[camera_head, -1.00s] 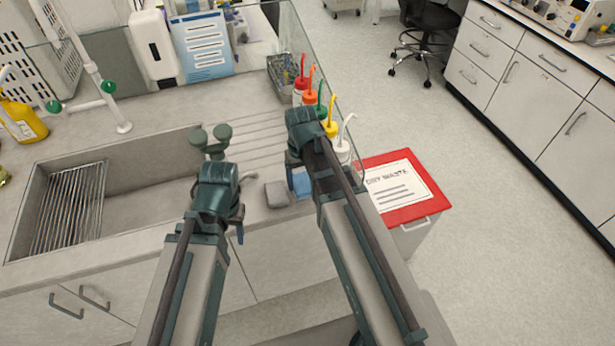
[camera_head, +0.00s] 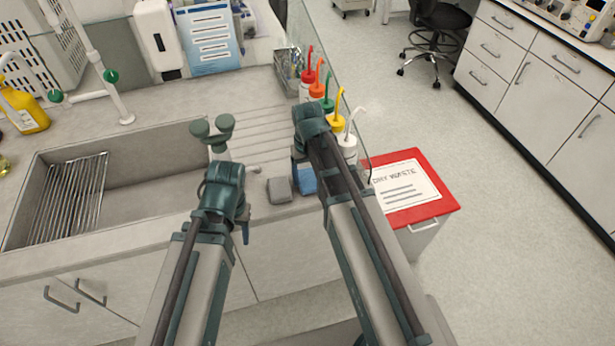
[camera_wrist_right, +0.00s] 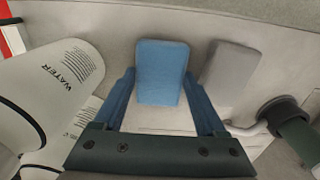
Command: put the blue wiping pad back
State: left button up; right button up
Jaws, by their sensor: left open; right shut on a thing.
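The blue wiping pad (camera_head: 308,181) is at the front edge of the counter, partly hidden by my right arm in the head view. In the right wrist view the pad (camera_wrist_right: 160,72) is between the two blue fingers of my right gripper (camera_wrist_right: 160,103), which is shut on it. In the head view my right gripper (camera_head: 299,168) is mostly hidden under its wrist. A grey pad (camera_head: 280,190) lies just left of the blue one and also shows in the wrist view (camera_wrist_right: 230,72). My left gripper (camera_head: 245,232) is open near the counter front, mostly hidden by its arm.
A sink (camera_head: 130,200) is at the left, with green-knobbed taps (camera_head: 212,133) beside it. Coloured-cap wash bottles (camera_head: 317,92) stand along a glass panel (camera_head: 322,55). A red-lidded dry waste bin (camera_head: 432,205) is right of the counter. The ribbed drainer (camera_head: 250,120) is clear.

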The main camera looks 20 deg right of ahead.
aim_at(308, 178)
jog(key=shift+f, duration=0.2)
jog(key=o, duration=1.1)
jog(key=shift+o, duration=0.2)
jog(key=shift+r, duration=0.1)
notch_tip(308, 178, up, 12)
jog(key=p, duration=1.2)
jog(key=s+a+n+h, duration=0.1)
jog(key=s+a+n, duration=0.2)
jog(key=s+a, duration=0.7)
jog(key=s, duration=0.4)
jog(key=shift+s+a+r, duration=0.15)
jog(key=shift+a, duration=0.1)
jog(key=shift+f+b, duration=0.45)
jog(key=shift+f, duration=0.05)
